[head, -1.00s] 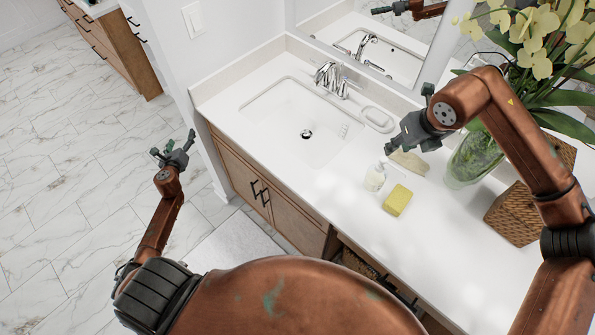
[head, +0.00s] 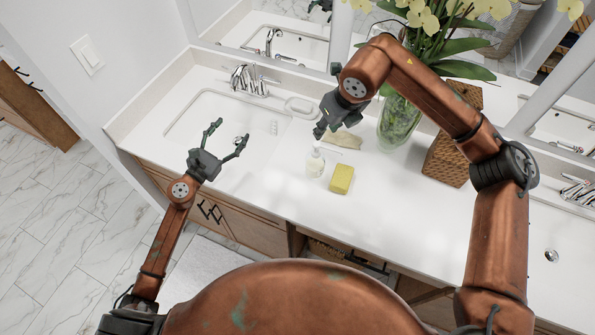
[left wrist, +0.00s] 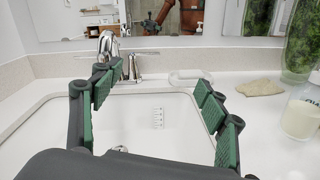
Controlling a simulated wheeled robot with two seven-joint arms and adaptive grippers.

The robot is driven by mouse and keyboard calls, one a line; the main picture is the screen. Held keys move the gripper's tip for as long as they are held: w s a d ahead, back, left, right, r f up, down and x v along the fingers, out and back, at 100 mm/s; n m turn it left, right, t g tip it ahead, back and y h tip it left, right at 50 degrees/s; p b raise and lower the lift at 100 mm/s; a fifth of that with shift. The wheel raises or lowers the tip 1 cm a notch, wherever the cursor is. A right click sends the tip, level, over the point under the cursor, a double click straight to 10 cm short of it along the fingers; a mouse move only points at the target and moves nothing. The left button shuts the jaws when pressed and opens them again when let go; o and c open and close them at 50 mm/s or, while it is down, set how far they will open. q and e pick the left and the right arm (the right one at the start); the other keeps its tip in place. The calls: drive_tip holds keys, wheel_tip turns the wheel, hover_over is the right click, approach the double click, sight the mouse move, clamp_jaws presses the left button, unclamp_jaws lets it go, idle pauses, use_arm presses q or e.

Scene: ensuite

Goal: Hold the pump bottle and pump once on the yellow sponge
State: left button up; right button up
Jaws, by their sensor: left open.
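The pump bottle (head: 315,162), small and whitish with a pale top, stands upright on the white counter. It also shows at the right edge of the left wrist view (left wrist: 301,118), with its top cut off. The yellow sponge (head: 341,179) lies on the counter just right of the bottle and nearer to me. My left gripper (head: 227,138) is open and empty above the front of the sink, left of the bottle. My right gripper (head: 319,132) hangs just above and behind the bottle, apart from the sponge; its finger opening is hard to make out.
The sink basin (head: 210,125) with a chrome faucet (head: 250,80) lies left of the bottle. A soap dish (head: 300,106) and a beige cloth (head: 344,140) lie behind it. A glass vase (head: 399,122) of flowers and a woven box (head: 449,158) stand right. The front counter is clear.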

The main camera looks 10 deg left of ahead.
sight(316, 158)
use_arm(q)
drive_tip(key=s+d+f+g+h, duration=0.1)
drive_tip(key=s+d, duration=0.2)
drive_tip(key=d, duration=0.5)
drive_tip(key=s+d+f+g+h, duration=0.1)
drive_tip(key=s+d+f+h, duration=0.1)
drive_tip(key=d, duration=0.5)
drive_tip(key=s+d+f+m+g+h, duration=0.1)
drive_tip(key=s+d, duration=0.3)
drive_tip(key=d, duration=0.4)
drive_tip(key=shift+s+d+f+h, duration=0.15)
drive_tip(key=shift+d+f+h, duration=0.1)
drive_tip(key=shift+f, duration=0.1)
drive_tip(key=shift+s+d+f+h, duration=0.1)
drive_tip(key=shift+s+f+h, duration=0.05)
drive_tip(key=shift+f+h, duration=0.15)
drive_tip(key=shift+w+d, duration=0.2)
drive_tip(key=shift+d, duration=0.1)
drive_tip(key=shift+x, duration=3.5)
drive_tip(key=shift+f, duration=0.15)
drive_tip(key=shift+c, duration=0.4)
drive_tip(key=c, duration=1.6)
drive_tip(key=shift+o, duration=0.2)
